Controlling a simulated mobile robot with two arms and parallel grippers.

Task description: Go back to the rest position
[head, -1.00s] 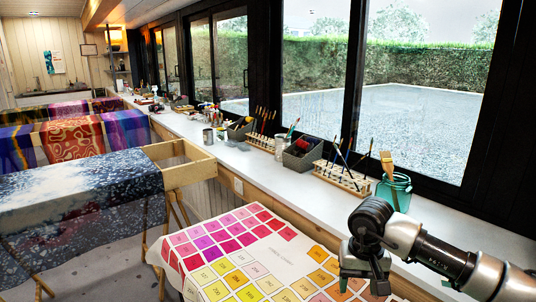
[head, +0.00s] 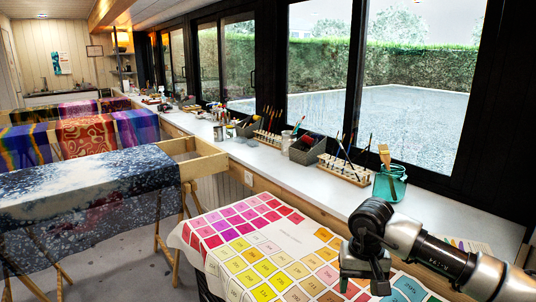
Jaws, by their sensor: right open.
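My right arm comes in from the lower right in the head view, and its gripper (head: 366,277) points down over the colour chart cloth (head: 262,240) on the near table. Its jaws are open and I see nothing held in them. My left gripper is not in view.
A white counter (head: 270,162) runs along the windows with a teal glass jar (head: 390,183), a wooden brush rack (head: 344,170) and a grey bin (head: 307,150). A wooden frame with blue speckled cloth (head: 95,185) stands at left. Grey floor (head: 125,265) shows between it and the near table.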

